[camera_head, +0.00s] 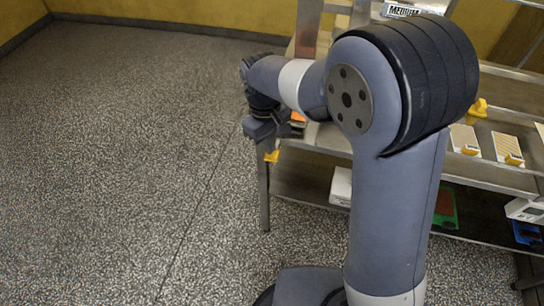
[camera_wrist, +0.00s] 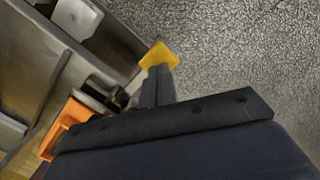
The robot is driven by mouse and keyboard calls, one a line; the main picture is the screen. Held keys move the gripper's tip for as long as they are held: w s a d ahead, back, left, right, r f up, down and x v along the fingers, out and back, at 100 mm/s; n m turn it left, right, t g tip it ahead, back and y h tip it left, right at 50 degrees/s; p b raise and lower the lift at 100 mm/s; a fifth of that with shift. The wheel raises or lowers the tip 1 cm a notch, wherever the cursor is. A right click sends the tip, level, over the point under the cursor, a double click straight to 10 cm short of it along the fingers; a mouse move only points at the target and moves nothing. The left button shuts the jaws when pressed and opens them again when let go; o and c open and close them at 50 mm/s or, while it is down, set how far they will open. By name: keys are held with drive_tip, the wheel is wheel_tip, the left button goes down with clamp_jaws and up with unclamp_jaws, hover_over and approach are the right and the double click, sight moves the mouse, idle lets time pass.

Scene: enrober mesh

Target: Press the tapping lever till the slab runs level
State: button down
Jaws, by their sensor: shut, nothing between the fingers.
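My gripper (camera_wrist: 157,76) is shut and empty, its dark fingers together in the wrist view. In the head view my gripper (camera_head: 266,137) hangs at the left end of the metal bench. A yellow tab (camera_wrist: 159,55), perhaps the end of the tapping lever, shows right at the fingertips. It also shows in the head view (camera_head: 272,156), just below my gripper. I cannot tell whether the fingers touch it. An orange part (camera_wrist: 64,124) lies left of the fingers, partly hidden by my gripper's body. I cannot make out the slab or its level.
A metal shelf unit (camera_head: 310,185) stands on the right, largely behind my arm. It carries yellow-and-white cards (camera_head: 508,149), a yellow piece (camera_head: 478,108), a white box (camera_head: 341,187) and a green tray (camera_head: 446,207). A MEDIUM sign (camera_head: 402,10) sits above. The speckled floor at left is clear.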

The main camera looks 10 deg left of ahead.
drive_tip(key=shift+f, duration=0.1)
wheel_tip(320, 180, down, 2)
drive_tip(key=shift+f+b, duration=0.25)
drive_tip(key=shift+b, duration=0.65)
drive_tip(key=shift+a+r+p, duration=0.1)
drive_tip(key=shift+r+p, duration=0.15)
drive_tip(key=shift+p, duration=0.05)
drive_tip(key=shift+w+a+r+p, duration=0.2)
drive_tip(key=shift+w+a+p, duration=0.25)
drive_tip(key=shift+a, duration=0.15)
drive_tip(key=shift+w+a+r+p, duration=0.2)
drive_tip(key=shift+w+a+p, duration=0.25)
drive_tip(key=shift+a, duration=0.1)
wheel_tip(320, 180, up, 11)
drive_tip(key=shift+w+a, duration=0.25)
drive_tip(key=shift+a, duration=0.2)
